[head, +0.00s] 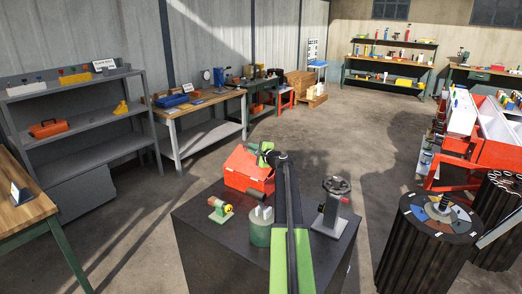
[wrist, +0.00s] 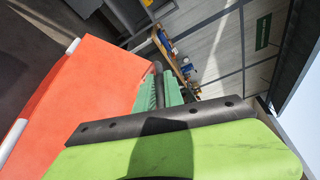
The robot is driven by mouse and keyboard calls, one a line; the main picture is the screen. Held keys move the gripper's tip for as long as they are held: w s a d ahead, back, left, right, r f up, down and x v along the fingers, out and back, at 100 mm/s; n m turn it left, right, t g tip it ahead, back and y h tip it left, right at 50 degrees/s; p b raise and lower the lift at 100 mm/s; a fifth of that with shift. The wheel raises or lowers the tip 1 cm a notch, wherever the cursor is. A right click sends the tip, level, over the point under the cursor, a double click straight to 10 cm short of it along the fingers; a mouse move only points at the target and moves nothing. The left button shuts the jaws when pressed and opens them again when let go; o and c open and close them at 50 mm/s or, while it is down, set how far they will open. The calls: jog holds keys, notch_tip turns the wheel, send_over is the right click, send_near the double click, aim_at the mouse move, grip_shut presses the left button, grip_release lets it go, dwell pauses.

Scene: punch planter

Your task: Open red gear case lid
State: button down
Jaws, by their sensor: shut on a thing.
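The red gear case (head: 246,182) stands at the back of the dark block top in the head view. Its red lid (head: 239,160) shows as a sloping panel above the front wall, and appears tilted up. My green gripper (head: 266,153) is at the lid's upper right, shut on it; my arm comes up from the front. In the wrist view a large orange-red panel (wrist: 85,90), which looks like the lid, fills the left, next to my gripper (wrist: 160,95). The exact contact between fingers and lid is hidden, and the inside of the case is not visible.
On the block top (head: 200,245) stand a small green-and-red device (head: 220,209), a pale green cylinder (head: 261,226) left of my arm, and a handwheel stand (head: 333,205) to its right. A dark ribbed drum (head: 425,255) stands right. Floor is free behind the block.

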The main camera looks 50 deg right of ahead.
aim_at(249, 164)
jog(key=shift+s+a+r+p, duration=0.35)
jog(key=shift+a+r+p, duration=0.25)
jog(key=shift+r, duration=0.2)
jog(key=shift+a+r, duration=0.2)
jog(key=shift+a, duration=0.3)
jog(key=shift+a+r, duration=0.2)
jog(key=shift+a, duration=0.3)
jog(key=c, duration=1.5)
grip_release()
jog(key=shift+a+r, duration=0.1)
jog(key=shift+o, duration=0.2)
jog(key=p+v, duration=0.2)
jog(key=v, duration=1.5)
jog(key=shift+s, duration=0.25)
jog(key=shift+p, duration=0.3)
jog(key=shift+c, duration=0.2)
